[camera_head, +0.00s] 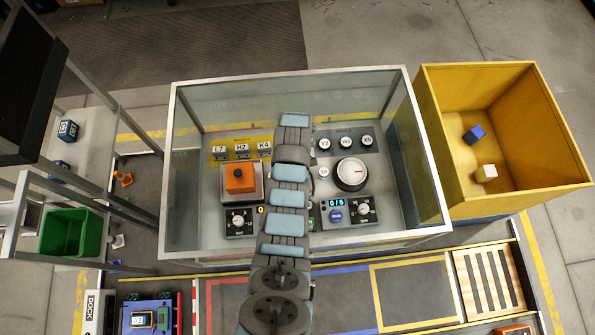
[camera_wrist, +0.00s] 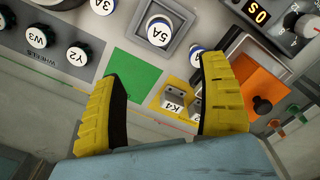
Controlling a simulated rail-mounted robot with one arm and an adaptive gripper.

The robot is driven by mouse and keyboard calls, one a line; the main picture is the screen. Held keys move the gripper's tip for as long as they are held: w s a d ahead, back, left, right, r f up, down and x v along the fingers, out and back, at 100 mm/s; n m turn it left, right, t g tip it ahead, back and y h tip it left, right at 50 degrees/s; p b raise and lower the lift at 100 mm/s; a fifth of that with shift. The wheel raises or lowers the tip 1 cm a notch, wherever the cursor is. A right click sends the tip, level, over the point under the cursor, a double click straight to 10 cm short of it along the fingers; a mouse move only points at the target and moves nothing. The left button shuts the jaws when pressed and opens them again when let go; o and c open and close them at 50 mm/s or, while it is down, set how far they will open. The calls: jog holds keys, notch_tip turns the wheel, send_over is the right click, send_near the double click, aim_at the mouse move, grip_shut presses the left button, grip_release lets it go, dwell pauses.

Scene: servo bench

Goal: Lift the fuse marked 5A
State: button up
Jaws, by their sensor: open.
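The fuse marked 5A (camera_wrist: 158,30) is a round white-topped cap with a blue rim, standing in a grey square frame on the panel in the wrist view. My gripper (camera_wrist: 166,68) has two yellow ribbed fingers spread wide apart, with nothing between them. In the wrist view the 5A fuse lies beyond the fingertips, toward the top edge, and no finger touches it. In the head view my arm covers the middle of the panel and hides the 5A fuse.
A green patch (camera_wrist: 136,72) and the K4 clip (camera_wrist: 174,98) lie near the fingers. An orange block (camera_head: 240,178) stands left of my arm, a large white dial (camera_head: 351,173) right. Clear walls (camera_head: 432,165) enclose the panel. A yellow bin (camera_head: 440,130) stands to the right.

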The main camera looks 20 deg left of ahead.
notch_tip(320, 180, down, 11)
jog(key=b, duration=0.4)
jog(key=f+b, duration=0.2)
jog(key=f, duration=0.1)
jog(key=shift+s+d+f+b, duration=0.2)
jog(key=shift+f+b, duration=0.1)
jog(key=shift+b, duration=0.1)
jog(key=shift+w+f+b, duration=0.2)
jog(key=shift+f+b, duration=0.35)
jog(key=shift+f, duration=0.2)
jog(key=shift+s, duration=0.1)
grip_shut()
